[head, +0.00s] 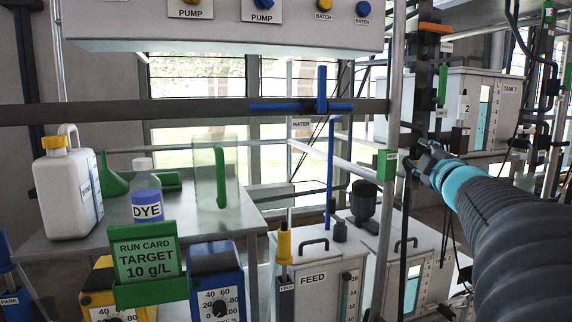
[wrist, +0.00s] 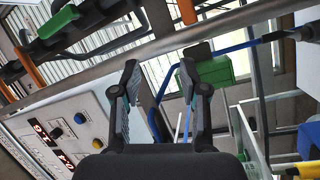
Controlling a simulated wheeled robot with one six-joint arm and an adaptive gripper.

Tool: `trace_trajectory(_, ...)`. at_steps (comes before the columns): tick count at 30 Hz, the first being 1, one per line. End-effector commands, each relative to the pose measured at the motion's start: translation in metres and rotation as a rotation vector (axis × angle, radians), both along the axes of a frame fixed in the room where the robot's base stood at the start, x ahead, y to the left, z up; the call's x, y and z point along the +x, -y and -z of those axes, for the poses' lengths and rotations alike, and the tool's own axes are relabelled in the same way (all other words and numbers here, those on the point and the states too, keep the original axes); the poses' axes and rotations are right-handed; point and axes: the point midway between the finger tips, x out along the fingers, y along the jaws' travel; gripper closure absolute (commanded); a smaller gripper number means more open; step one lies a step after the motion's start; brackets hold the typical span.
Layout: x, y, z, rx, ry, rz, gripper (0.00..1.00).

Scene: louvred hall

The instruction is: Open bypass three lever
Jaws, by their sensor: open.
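No label reading "bypass three" is legible, so I cannot tell which lever it is. In the head view, an orange lever (head: 435,27) lies roughly level on the dark upright piping at upper right. A green lever (head: 442,86) stands upright below it. A blue lever (head: 321,89) stands upright on the horizontal pipe at the centre. My gripper (head: 427,160) is open and empty, below the green lever. In the wrist view my gripper (wrist: 163,75) has its fingers apart. A green lever (wrist: 57,22) and an orange lever (wrist: 187,10) show beyond it.
A small green box (head: 387,165) is on the post left of my gripper; it also shows behind the right finger in the wrist view (wrist: 217,70). A grey pipe (wrist: 150,48) crosses beyond the fingers. TANK 2 (head: 500,115) is behind, and the FEED tank (head: 315,285) stands below.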

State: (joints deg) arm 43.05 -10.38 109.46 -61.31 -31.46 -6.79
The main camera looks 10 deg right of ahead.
Motion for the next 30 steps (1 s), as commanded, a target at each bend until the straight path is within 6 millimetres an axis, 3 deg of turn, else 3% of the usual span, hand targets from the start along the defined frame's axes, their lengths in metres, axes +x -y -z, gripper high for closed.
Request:
trace_trajectory(1, 0.001, 0.019, 0.003, -0.071, -0.011, -0.031, 0.56)
trace_trajectory(3, -0.001, 0.033, 0.006, -0.166, -0.033, -0.095, 0.56)
trace_trajectory(10, -0.018, 0.064, 0.03, -0.345, -0.121, -0.267, 0.56)
trace_trajectory(17, -0.023, 0.07, 0.039, -0.385, -0.152, -0.325, 0.56)
trace_trajectory(30, 0.024, 0.065, 0.039, -0.381, -0.15, -0.328, 0.56)
